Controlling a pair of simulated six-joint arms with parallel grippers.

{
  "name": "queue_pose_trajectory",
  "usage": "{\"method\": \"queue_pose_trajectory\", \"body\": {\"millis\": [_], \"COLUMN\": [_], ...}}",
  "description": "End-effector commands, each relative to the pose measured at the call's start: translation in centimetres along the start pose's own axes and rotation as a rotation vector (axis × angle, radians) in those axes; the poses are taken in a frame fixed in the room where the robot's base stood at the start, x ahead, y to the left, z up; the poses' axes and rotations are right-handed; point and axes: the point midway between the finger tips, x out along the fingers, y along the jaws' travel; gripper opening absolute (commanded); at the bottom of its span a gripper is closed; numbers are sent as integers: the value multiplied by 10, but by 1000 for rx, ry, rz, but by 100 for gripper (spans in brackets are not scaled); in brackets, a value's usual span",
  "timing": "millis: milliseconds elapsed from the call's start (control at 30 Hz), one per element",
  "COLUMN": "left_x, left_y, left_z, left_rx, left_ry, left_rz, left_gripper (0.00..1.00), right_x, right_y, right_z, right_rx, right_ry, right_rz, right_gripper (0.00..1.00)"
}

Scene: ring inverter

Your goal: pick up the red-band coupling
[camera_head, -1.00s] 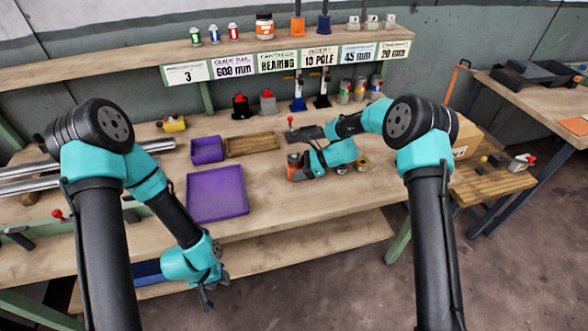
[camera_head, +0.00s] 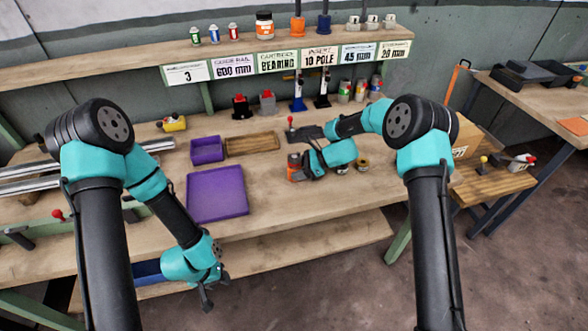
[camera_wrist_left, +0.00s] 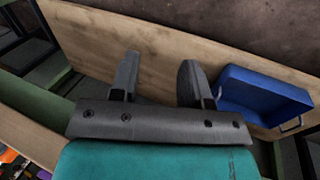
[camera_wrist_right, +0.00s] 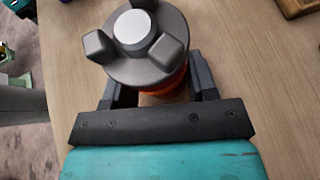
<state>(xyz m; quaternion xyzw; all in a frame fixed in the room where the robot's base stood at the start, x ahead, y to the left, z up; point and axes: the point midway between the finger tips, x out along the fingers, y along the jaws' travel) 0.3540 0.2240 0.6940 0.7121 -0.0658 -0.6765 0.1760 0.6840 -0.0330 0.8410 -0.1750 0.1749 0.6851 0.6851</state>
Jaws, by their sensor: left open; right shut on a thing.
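A grey coupling (camera_wrist_right: 150,35) with three blunt lugs and an orange-red band below them sits between the fingers of my right gripper (camera_wrist_right: 158,82). My right gripper is shut on it. In the head view the coupling (camera_head: 293,168) is near the middle of the workbench; whether its base touches the wood is hard to tell. Two other couplings (camera_head: 362,164) are partly hidden behind my right wrist. My left gripper (camera_head: 207,301) is open and empty in front of the bench, low near the lower shelf. Its spread fingers (camera_wrist_left: 159,78) show in the left wrist view.
A purple tray (camera_head: 217,194), a smaller purple bin (camera_head: 207,150) and a wooden tray (camera_head: 252,145) lie left of the coupling. A black fixture with a red-knobbed lever (camera_head: 291,130) stands behind it. A blue bin (camera_wrist_left: 262,95) is on the lower shelf.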

Motion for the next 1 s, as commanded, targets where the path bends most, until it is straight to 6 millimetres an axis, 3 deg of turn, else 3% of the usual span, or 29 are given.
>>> {"method": "queue_pose_trajectory", "body": {"millis": [333, 733, 1000], "left_x": [0, -5, -34], "left_y": [0, 2, 10], "left_z": [0, -3, -12], "left_rx": [0, -20, -146], "left_ry": [0, -12, -106], "left_rz": [0, 0, -9], "left_gripper": [76, 77, 77], "right_x": [0, 0, 0], "right_y": [0, 0, 0], "right_z": [0, 0, 0], "right_rx": [0, 0, 0], "right_ry": [0, 0, 0], "right_rz": [0, 0, 0], "right_gripper": [39, 39, 39]}}
